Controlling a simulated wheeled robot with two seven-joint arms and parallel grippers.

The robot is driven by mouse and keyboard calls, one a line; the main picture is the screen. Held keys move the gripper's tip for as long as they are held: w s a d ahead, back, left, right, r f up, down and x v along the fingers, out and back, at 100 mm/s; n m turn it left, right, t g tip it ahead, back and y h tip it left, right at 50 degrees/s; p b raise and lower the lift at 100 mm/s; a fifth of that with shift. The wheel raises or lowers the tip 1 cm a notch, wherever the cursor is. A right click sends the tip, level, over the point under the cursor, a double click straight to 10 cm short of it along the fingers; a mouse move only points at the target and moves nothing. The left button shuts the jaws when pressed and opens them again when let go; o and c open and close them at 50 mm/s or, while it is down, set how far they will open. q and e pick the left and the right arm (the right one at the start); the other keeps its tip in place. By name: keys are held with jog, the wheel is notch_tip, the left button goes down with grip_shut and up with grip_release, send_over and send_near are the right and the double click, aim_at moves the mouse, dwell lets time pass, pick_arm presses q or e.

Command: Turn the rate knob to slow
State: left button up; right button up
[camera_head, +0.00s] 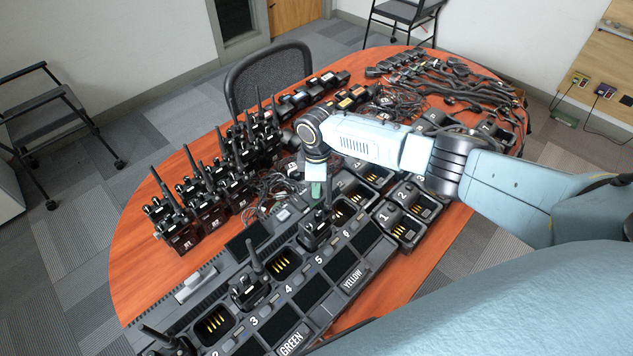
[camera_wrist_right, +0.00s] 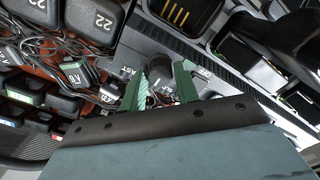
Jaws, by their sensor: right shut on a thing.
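The rate knob (camera_wrist_right: 158,68) is a dark round knob on the grey charger panel, between the green fingers of my right gripper (camera_wrist_right: 160,80) in the right wrist view. A printed "FAST" label (camera_wrist_right: 127,74) is on the panel to the left of the knob. Another label (camera_wrist_right: 205,72) right of the fingers is partly covered and hard to read. In the head view my right gripper (camera_head: 316,190) points down at the far edge of the charger bank (camera_head: 322,311), and its wrist hides the knob. The gripper is shut on the knob. My left gripper is not in view.
Upright radios (camera_head: 208,207) stand in rows at the left of the red table (camera_head: 128,262). Loose cables (camera_head: 270,190) lie near the right gripper. A radio (camera_head: 315,230) stands in the charger close to it. Tangled headsets (camera_head: 450,85) fill the far right.

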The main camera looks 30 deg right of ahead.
jog(key=n, duration=0.4)
jog(key=shift+n, duration=0.3)
jog(key=n, duration=0.4)
jog(key=shift+n+b, duration=0.3)
jog(key=o, duration=1)
notch_tip(320, 180, up, 13)
jog(key=shift+r+p, duration=0.2)
jog(key=shift+p, duration=0.2)
